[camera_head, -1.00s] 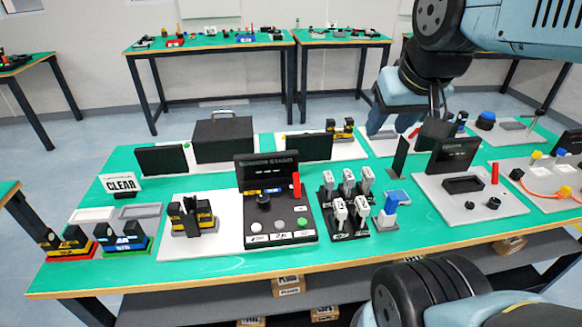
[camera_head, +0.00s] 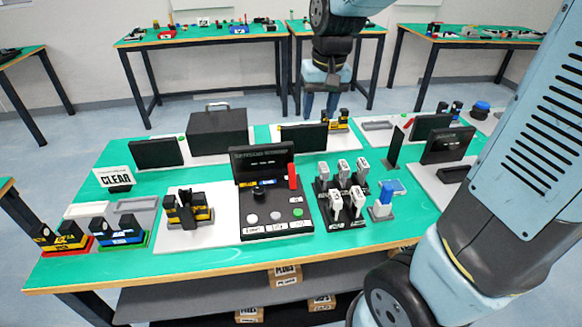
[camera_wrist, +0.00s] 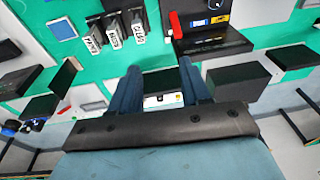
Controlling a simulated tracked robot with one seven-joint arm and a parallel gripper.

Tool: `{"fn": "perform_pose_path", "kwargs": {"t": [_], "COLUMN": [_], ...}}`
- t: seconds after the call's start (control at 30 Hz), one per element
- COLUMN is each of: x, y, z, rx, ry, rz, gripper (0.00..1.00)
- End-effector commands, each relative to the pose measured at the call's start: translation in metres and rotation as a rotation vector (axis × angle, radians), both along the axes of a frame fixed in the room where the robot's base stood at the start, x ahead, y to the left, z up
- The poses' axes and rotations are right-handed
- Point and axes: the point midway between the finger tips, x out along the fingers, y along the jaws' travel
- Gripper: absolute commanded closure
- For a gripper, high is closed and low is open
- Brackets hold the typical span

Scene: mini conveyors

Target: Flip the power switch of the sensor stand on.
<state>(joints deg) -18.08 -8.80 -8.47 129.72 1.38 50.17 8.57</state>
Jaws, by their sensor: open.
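My gripper (camera_head: 320,98) hangs over the far edge of the green table, by a station with a black screen (camera_head: 303,137) on a white base. In the wrist view its two blue fingers (camera_wrist: 158,88) are apart and empty. Between and beyond them are a dark panel and a white strip (camera_wrist: 163,101) with small marks. I cannot tell which station is the sensor stand, and no power switch can be made out with certainty. A black console (camera_head: 272,226) with a screen, a knob, several buttons and a red lever (camera_head: 292,176) stands at the front middle.
A black case (camera_head: 217,133) stands left of my gripper. More screens stand right, and a CLEAR sign (camera_head: 115,176) left. Green strips between stations are bare.

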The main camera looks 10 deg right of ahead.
Motion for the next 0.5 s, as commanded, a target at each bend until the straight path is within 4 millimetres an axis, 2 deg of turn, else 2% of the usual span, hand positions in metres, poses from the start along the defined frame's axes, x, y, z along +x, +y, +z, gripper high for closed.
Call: {"fn": "perform_pose_path", "kwargs": {"t": [0.03, 0.2, 0.33, 0.5], "x": [0.010, 0.037, 0.050, 0.057], "y": [0.009, 0.031, 0.044, 0.053], "z": [-0.011, -0.043, -0.062, -0.075], "rx": [-0.008, -0.034, -0.052, -0.065], "ry": [0.027, 0.091, 0.123, 0.144], "rz": [0.005, 0.003, 0.004, 0.001], "gripper": [0.53, 0.53, 0.53, 0.53]}}
